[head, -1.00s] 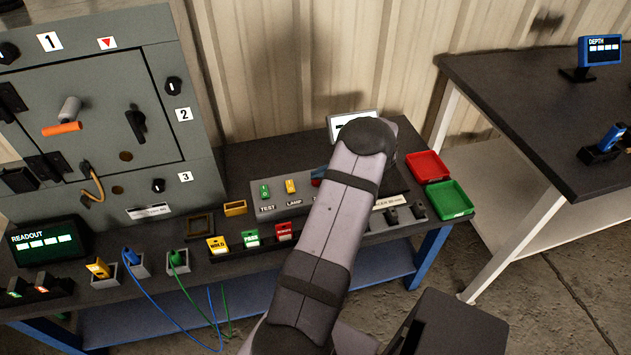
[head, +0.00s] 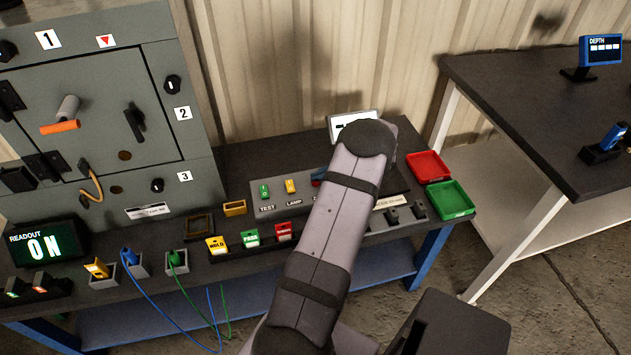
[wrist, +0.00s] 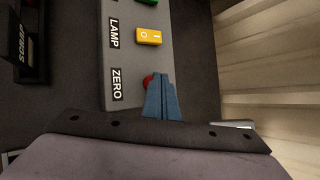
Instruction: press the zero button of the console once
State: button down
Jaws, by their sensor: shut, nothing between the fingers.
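The console (head: 267,208) is a grey panel on the dark bench, with a green TEST switch (head: 264,191) and a yellow LAMP switch (head: 290,186). In the wrist view the red zero button (wrist: 148,82) shows beside the ZERO label (wrist: 117,85). My gripper (wrist: 161,78) is shut and empty. Its blue fingertips are at the red button and hide part of it; I cannot tell whether they touch it. In the head view my arm covers the button, and only a bit of blue finger (head: 318,174) shows.
A row of tags, HOLD (head: 217,245), PASS (head: 250,238) and a red one (head: 284,231), stands in front of the console. A red tray (head: 427,167) and a green tray (head: 450,200) lie to its right. A grey cabinet (head: 170,60) stands at the left.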

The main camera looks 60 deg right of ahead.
aim_at(319, 185)
dwell(0.4)
jog(key=shift+r+p, duration=0.55)
jog(key=shift+r, duration=0.25)
jog(key=shift+r, duration=0.1)
notch_tip(319, 185, up, 5)
jog(key=p, duration=0.3)
dwell(0.8)
